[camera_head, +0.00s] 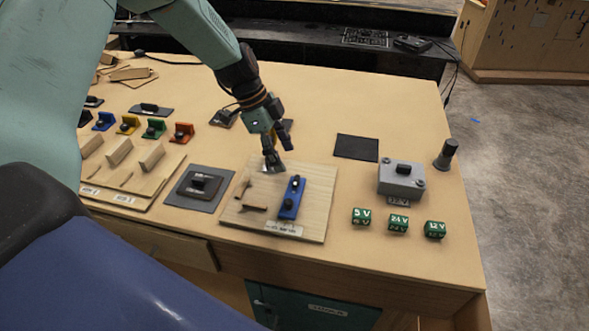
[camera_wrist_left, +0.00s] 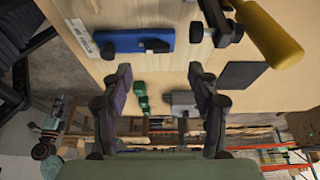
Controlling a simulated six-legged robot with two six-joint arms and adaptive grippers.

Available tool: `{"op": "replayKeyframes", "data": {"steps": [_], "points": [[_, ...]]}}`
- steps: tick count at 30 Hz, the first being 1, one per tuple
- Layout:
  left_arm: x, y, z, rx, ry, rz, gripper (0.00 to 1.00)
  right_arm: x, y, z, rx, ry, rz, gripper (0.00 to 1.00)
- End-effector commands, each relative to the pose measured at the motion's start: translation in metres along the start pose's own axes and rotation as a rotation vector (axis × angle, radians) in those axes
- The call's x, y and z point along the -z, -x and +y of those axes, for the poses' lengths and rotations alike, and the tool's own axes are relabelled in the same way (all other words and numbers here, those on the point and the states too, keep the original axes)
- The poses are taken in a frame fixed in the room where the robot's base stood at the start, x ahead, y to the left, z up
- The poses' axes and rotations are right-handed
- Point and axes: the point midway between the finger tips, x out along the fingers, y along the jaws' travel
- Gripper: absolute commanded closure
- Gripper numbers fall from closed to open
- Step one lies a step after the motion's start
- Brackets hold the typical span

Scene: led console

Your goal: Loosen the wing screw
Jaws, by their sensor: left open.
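My left gripper (camera_head: 277,148) is over the back edge of a pale wooden board (camera_head: 315,205), its fingers pointing down. In the left wrist view its two fingers (camera_wrist_left: 160,85) stand wide apart with nothing between them. A blue block (camera_head: 288,204) with dark knobs lies on the board, to the right of and nearer than the fingertips. The blue block also shows in the wrist view (camera_wrist_left: 120,41), with a black knob (camera_wrist_left: 157,46) on it. I cannot tell which part is the wing screw. My right gripper is in neither view.
A grey box (camera_head: 390,183), a black mat (camera_head: 356,147) and several green voltage cubes (camera_head: 397,223) are to the right. A dark fixture on a grey plate (camera_head: 187,203) is left of the board. A yellow cylinder (camera_wrist_left: 268,35) shows close in the wrist view.

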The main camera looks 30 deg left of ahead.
Motion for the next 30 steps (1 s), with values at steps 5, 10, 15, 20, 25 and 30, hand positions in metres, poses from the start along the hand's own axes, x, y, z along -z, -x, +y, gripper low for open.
{"op": "replayKeyframes", "data": {"steps": [5, 10, 15, 20, 25, 30], "points": [[0.000, -0.030, 0.004, -0.005, 0.000, -0.003, 0.40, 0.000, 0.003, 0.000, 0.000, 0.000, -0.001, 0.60], [0.000, -0.053, 0.003, -0.004, -0.002, -0.003, 0.40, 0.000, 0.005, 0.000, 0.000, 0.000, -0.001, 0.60], [0.001, -0.065, 0.002, -0.001, -0.001, -0.002, 0.40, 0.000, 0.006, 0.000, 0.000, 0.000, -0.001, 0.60], [0.002, -0.067, 0.000, 0.000, -0.002, -0.001, 0.40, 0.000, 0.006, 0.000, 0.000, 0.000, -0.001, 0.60], [0.002, -0.067, -0.001, -0.001, -0.002, -0.001, 0.42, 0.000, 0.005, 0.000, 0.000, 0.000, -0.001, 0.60], [0.002, -0.067, -0.001, -0.001, -0.002, -0.001, 0.57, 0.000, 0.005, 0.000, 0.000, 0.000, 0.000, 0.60]]}}
